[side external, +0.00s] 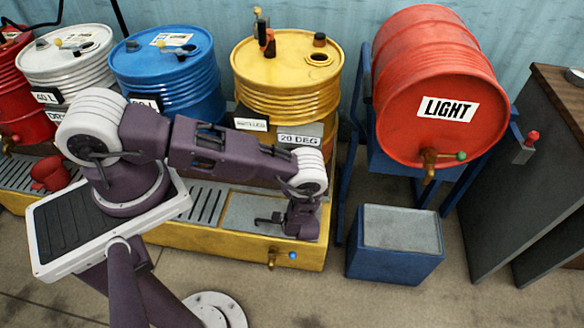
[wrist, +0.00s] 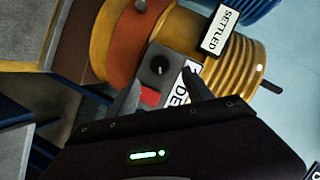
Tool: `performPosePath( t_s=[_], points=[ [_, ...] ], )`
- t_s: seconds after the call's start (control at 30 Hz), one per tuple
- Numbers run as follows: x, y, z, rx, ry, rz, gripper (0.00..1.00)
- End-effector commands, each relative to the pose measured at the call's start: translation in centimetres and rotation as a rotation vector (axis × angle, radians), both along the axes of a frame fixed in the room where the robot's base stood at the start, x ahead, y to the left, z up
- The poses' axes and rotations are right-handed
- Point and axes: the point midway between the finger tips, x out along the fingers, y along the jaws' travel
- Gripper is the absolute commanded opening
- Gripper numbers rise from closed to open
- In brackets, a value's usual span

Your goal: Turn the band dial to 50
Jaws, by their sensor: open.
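In the wrist view, the band dial (wrist: 160,66) is a round black knob on a grey control box, with a red patch (wrist: 150,97) below it. The box sits against a brown-orange band (wrist: 134,42) around the yellow drum (wrist: 226,75). My gripper (wrist: 160,80) is open, its two dark fingers apart on either side of the box's lower part, with nothing held. The dial's pointer setting is too small to read. In the side view, a "20 DEG" label (side external: 299,139) shows on the yellow drum (side external: 288,75); the dial cannot be made out there.
White (side external: 68,55) and blue (side external: 165,65) drums stand left of the yellow one. A red drum marked LIGHT (side external: 440,85) lies on a blue stand at right, behind a blue block (side external: 395,250). A yellow-edged grated tray (side external: 230,248) runs below the drums.

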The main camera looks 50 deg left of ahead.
Motion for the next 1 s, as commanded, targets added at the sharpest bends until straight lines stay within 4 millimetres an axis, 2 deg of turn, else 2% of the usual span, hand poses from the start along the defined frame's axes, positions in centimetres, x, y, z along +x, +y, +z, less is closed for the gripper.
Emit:
performPosePath(
  t_s=[0.17, 0.27, 0.37, 0.5, 0.63, 0.8, 0.9, 1.0],
  points=[
    [0.0, 0.0, 0.1, 0.000, 0.000, 0.000, 0.59],
    [0.1, 0.0, 1.4, 0.001, 0.000, 0.001, 0.59],
    [0.2, 0.0, 4.8, 0.002, -0.001, -0.001, 0.59],
    [0.2, -0.1, 11.0, -0.001, -0.004, -0.001, 0.59],
    [2.7, 1.3, 8.6, -0.249, -0.069, -0.001, 0.59],
    [5.0, 2.5, 6.9, -0.609, -0.166, 0.028, 0.59],
    [5.5, 3.3, 6.8, -0.824, -0.217, 0.062, 0.59],
    [5.1, 4.2, 7.4, -1.025, -0.256, 0.107, 0.59]
  ],
)
